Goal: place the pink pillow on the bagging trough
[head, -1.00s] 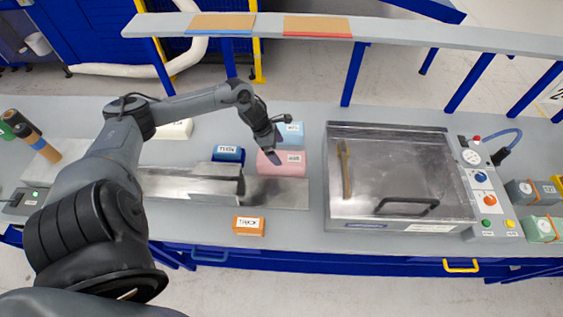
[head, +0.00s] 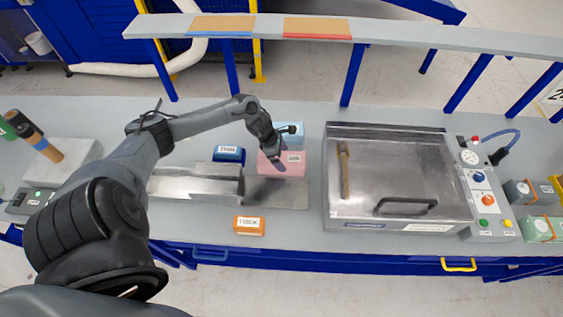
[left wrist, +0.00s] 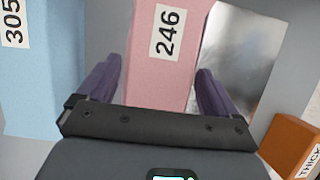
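The pink pillow (head: 292,170), a block with a white label, lies on the table at the back edge of the trough's flat plate. In the left wrist view the pink pillow (left wrist: 160,75) is labelled 246. The metal bagging trough (head: 195,187) lies left of it, with its flat metal plate (head: 285,196) on the right. My left gripper (head: 279,163) is over the pillow. In the left wrist view its fingers (left wrist: 160,66) are spread, one on each side of the pillow, with a gap at the left finger. Whether they reach below its top is unclear. My right gripper is not seen.
A light blue block (head: 292,130) stands close behind the pillow. A dark blue THIN block (head: 228,154) is behind the trough, and an orange THICK block (head: 249,225) is in front. A metal lidded machine (head: 385,175) stands to the right.

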